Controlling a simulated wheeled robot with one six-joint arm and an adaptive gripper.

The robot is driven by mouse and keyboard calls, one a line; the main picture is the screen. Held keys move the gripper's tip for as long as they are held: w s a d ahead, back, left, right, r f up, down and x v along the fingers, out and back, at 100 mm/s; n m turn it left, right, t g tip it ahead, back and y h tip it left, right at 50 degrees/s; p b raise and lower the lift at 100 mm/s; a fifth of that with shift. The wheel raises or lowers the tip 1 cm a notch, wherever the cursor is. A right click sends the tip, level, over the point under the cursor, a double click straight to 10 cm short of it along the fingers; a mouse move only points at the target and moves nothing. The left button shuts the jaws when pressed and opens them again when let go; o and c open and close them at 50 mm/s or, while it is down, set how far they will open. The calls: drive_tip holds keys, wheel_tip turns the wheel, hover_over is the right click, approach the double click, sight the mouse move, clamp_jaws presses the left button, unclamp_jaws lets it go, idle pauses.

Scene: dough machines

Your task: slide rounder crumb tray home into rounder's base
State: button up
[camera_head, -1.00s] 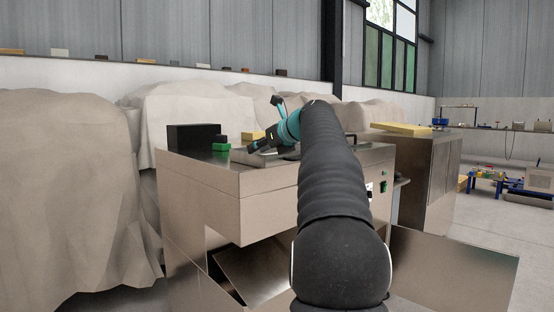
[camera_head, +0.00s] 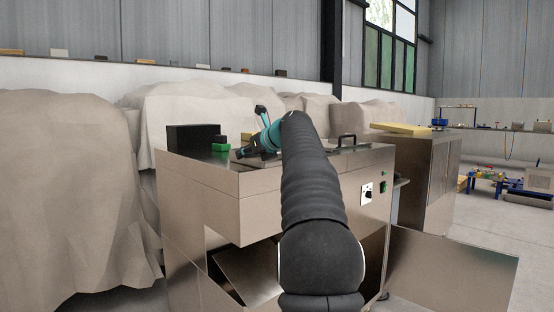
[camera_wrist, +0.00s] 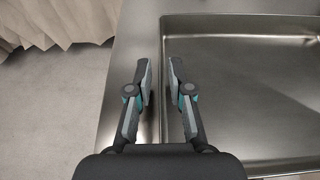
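The rounder is a boxy steel machine (camera_head: 270,213) in front of me in the head view. In the wrist view a shallow steel tray (camera_wrist: 250,75) with a raised rim fills the right side; I take it for the crumb tray. My gripper (camera_head: 246,153) is low over the top's left part. In the wrist view its fingers (camera_wrist: 158,68) are apart, one each side of the tray's left rim. I cannot tell whether they touch it.
A black box (camera_head: 193,138) and a green-based block (camera_head: 221,145) stand at the top's back left. A control knob (camera_head: 366,193) is on the front. A slanted steel panel (camera_head: 455,270) sticks out low at right. Draped covers (camera_head: 65,190) stand close at left.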

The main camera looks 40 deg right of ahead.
clamp_jaws()
drive_tip(key=shift+r, duration=0.1)
